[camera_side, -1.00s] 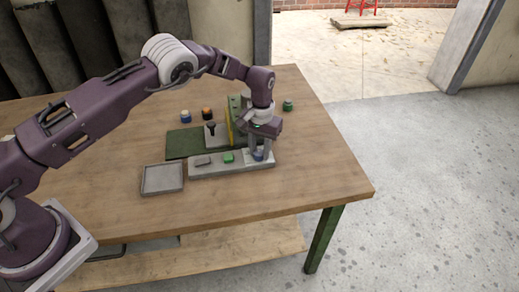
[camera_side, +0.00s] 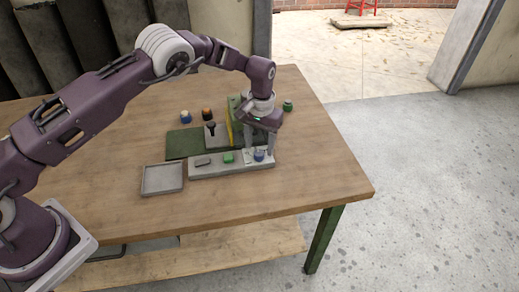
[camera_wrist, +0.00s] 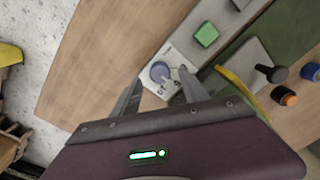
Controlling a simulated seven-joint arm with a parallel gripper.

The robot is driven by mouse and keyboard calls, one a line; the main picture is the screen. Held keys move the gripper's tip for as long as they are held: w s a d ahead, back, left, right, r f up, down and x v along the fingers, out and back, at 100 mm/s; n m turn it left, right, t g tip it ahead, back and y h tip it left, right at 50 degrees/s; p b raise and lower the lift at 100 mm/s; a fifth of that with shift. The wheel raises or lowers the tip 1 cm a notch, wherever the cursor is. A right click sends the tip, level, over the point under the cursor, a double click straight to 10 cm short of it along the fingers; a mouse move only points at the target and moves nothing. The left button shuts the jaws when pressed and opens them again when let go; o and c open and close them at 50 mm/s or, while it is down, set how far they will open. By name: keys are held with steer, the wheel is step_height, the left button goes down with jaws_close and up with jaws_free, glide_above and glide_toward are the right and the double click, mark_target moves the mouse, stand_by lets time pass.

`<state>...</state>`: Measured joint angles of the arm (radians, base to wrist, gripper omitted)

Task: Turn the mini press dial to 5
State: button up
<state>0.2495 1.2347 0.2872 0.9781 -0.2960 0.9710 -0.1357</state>
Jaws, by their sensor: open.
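The dial is a round blue-grey knob (camera_wrist: 160,72) on a white marked plate at one end of a grey base strip. It also shows in the side view (camera_side: 258,155), at the strip's right end. The plate's markings are too small to read, so I cannot tell the dial's setting. My gripper (camera_wrist: 160,80) is open and empty, pointing down, with one finger on each side of the dial in the wrist view. In the side view my gripper (camera_side: 260,148) is over the dial, its fingers apart; contact with the knob is not visible.
The grey strip (camera_side: 205,170) also carries a green button (camera_wrist: 206,34). Behind it are a yellow upright part (camera_side: 229,127), a black-knobbed lever (camera_side: 210,127) and a green mat (camera_side: 184,143). An empty grey tray (camera_side: 162,180) lies left. The front of the wooden table (camera_side: 290,190) is clear.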

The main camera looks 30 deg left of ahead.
mark_target(260, 152)
step_height(260, 152, up, 4)
steer(key=shift+r, duration=0.25)
steer(key=shift+r, duration=0.3)
steer(key=s+a+r+t+h, duration=0.1)
steer(key=s+r, duration=0.2)
steer(key=r, duration=0.5)
steer(key=s+a+r, duration=0.2)
steer(key=r, duration=0.7)
steer(key=s+a+r+t, duration=0.2)
steer(key=s+r, duration=0.7)
steer(key=s, duration=0.2)
steer(key=s+a+m+t, duration=0.1)
steer(key=s+t, duration=0.1)
steer(key=s, duration=2)
steer(key=shift+s+a+f+m+t+y, duration=0.2)
steer(key=shift+s+a+m+t+y, duration=0.1)
steer(key=shift+s+a+m, duration=0.1)
